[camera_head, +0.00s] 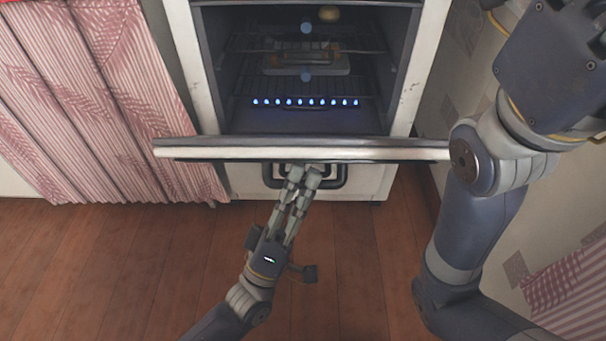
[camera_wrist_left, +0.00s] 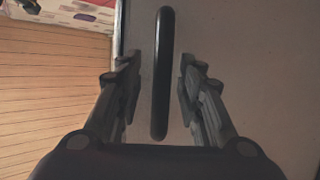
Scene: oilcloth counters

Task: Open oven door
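The oven door (camera_head: 300,150) is open, tilted down so that its long top edge faces me in the head view. A black bar handle (camera_head: 336,181) shows just below that edge. My left gripper (camera_head: 305,175) reaches up to the handle. In the left wrist view, the handle (camera_wrist_left: 161,75) stands between the two fingers of my left gripper (camera_wrist_left: 157,80), with a gap on each side. The fingers are apart and not closed on it. My right arm crosses the right side of the head view, but its gripper is out of the picture.
The oven interior (camera_head: 300,122) shows racks, a tray-like item (camera_head: 306,63), a small yellowish round thing (camera_head: 329,13) and a row of blue lights or flames. A pink patterned curtain (camera_head: 80,100) hangs on the left. The wooden floor (camera_head: 120,270) in front is clear.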

